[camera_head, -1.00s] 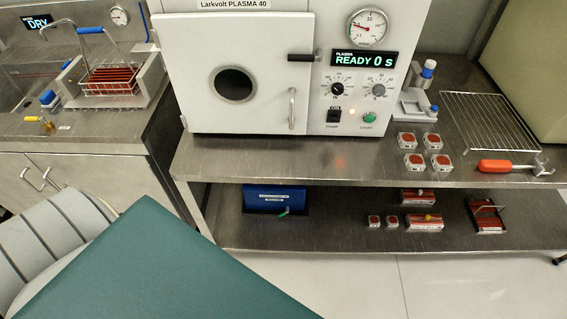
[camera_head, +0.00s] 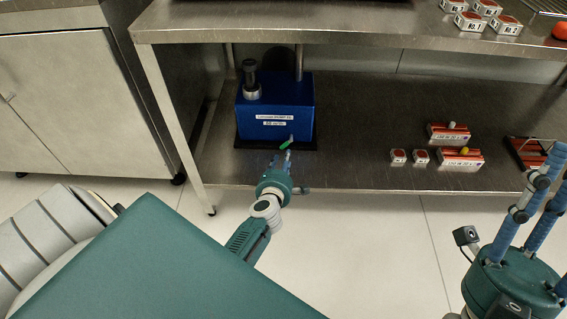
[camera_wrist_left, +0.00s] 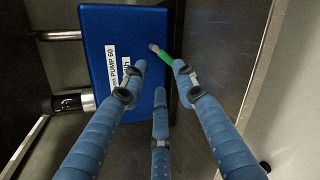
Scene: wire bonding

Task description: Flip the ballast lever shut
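The ballast lever shows as a short green-tipped handle (camera_head: 285,146) at the front of the blue pump (camera_head: 290,98) on the lower shelf. In the left wrist view, the green lever (camera_wrist_left: 166,57) sticks out at a slant from the pump's (camera_wrist_left: 125,30) face. My left gripper (camera_head: 281,160) has reached in to the shelf's front, just below the lever. In the left wrist view, its blue fingers (camera_wrist_left: 160,68) are spread, with the lever between the two upper fingertips; contact cannot be told. My right gripper (camera_head: 540,185) is at the right edge, empty, its fingers apart.
The upper shelf (camera_head: 330,30) overhangs the pump. A table leg (camera_head: 172,110) is left of the pump. The shelf between pump and boxes is clear.

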